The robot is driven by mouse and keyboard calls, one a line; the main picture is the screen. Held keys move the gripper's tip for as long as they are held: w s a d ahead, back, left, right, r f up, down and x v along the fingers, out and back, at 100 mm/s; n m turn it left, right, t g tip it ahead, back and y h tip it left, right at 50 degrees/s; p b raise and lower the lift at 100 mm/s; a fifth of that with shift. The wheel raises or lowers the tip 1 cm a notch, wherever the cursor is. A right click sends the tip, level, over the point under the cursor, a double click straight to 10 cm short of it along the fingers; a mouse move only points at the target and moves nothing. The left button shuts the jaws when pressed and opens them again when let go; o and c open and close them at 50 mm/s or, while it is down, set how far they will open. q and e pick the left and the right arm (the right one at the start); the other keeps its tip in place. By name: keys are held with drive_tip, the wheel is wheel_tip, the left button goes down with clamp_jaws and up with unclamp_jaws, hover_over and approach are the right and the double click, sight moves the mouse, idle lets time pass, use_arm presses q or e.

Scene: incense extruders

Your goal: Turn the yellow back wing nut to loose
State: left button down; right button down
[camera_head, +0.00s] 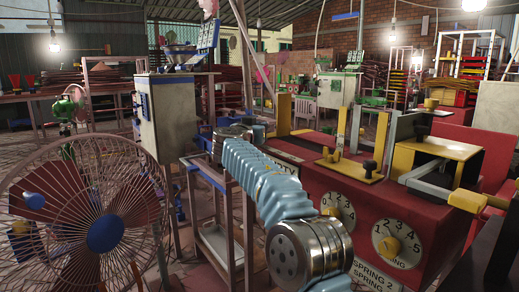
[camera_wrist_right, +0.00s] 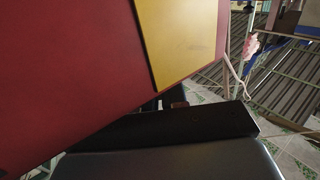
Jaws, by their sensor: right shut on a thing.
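The red extruder machine (camera_head: 400,205) fills the right half of the head view, with numbered dials on its front. A yellow knob-like part (camera_head: 431,103) shows at its back right, above a small black piece. I cannot tell for sure whether it is the back wing nut. In the right wrist view, dark parts of my right gripper (camera_wrist_right: 165,105) lie close to a red surface with a yellow panel (camera_wrist_right: 178,40). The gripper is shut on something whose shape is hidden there. My left gripper is not in view.
A yellow plate (camera_head: 348,168) with a black knob lies on the machine top. A light blue ribbed part ending in a metal cylinder (camera_head: 308,252) juts toward me. A caged fan (camera_head: 80,215) stands at left. Yellow handles (camera_head: 466,200) project at right.

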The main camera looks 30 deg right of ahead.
drive_tip(key=shift+s+f+n+t+y+b, duration=0.1)
drive_tip(key=shift+f+n+t+y+b, duration=0.15)
drive_tip(key=shift+n+t+y+b, duration=0.55)
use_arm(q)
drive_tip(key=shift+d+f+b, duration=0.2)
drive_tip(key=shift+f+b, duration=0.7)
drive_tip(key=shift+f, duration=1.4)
use_arm(e)
drive_tip(key=shift+r+n+t+y, duration=0.25)
drive_tip(key=shift+n+t+y, duration=0.75)
drive_tip(key=shift+t+y, duration=0.25)
drive_tip(key=c, duration=1.3)
unclamp_jaws()
drive_tip(key=shift+o, duration=0.2)
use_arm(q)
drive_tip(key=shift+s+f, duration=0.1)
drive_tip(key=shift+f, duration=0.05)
